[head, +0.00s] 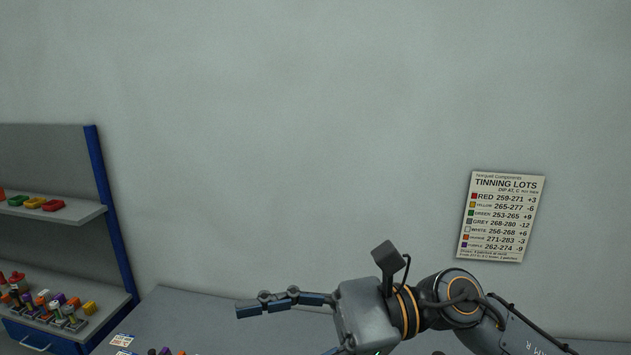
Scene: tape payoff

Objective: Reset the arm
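My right arm comes in from the lower right, and its gripper (272,326) points left above the grey table. One jointed finger reaches out straight to the left with nothing touching it. The other finger is mostly cut off by the bottom edge of the view, but its base stands well apart from the first, so the gripper looks open. I see no object between the parts in view. My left gripper is not in view.
A grey table (215,318) runs along the wall, its nearer part cut off. A blue-framed shelf rack (112,215) at left holds coloured bins and small parts. A printed tinning-lots sheet (500,216) hangs on the wall. Small dark items (160,351) show at the bottom edge.

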